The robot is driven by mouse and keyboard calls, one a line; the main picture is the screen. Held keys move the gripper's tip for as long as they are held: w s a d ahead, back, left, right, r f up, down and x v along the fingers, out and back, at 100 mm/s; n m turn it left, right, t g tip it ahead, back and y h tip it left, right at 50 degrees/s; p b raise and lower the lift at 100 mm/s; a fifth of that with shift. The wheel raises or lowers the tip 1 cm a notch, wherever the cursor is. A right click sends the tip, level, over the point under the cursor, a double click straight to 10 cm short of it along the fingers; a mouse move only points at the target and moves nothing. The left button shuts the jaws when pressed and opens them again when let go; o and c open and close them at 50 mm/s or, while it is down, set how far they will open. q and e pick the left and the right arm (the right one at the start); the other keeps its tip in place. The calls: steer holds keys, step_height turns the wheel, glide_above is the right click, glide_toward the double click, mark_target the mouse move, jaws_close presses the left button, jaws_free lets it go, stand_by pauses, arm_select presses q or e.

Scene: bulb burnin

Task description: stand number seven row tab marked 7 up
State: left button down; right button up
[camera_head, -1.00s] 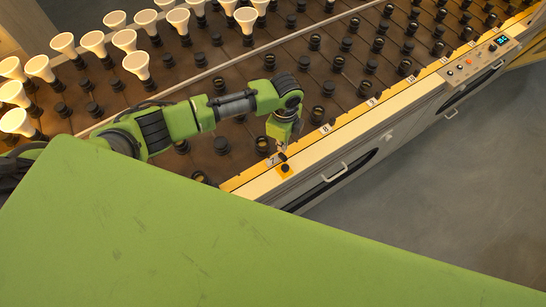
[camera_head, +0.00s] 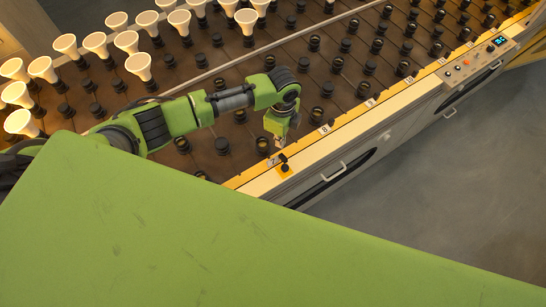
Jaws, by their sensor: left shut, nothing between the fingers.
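The number seven row tab (camera_head: 284,158) is a small dark piece on an orange base beside the white "7" label (camera_head: 272,162) on the bench's front edge. It seems to stick up from its base, but it is too small to tell its exact tilt. My left gripper (camera_head: 280,146) is shut and empty, pointing down just above and behind the tab. I cannot tell whether the fingertips touch it. My right gripper is not in view.
Rows of black sockets (camera_head: 222,145) cover the brown bench top. Several white bulbs (camera_head: 139,66) stand at the upper left. A control panel (camera_head: 480,62) sits at the right end. Drawer handles (camera_head: 334,172) stick out of the front. A green surface (camera_head: 200,235) fills the foreground.

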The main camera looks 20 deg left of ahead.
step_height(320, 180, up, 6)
steer(key=p, duration=0.6)
stand_by(0.4)
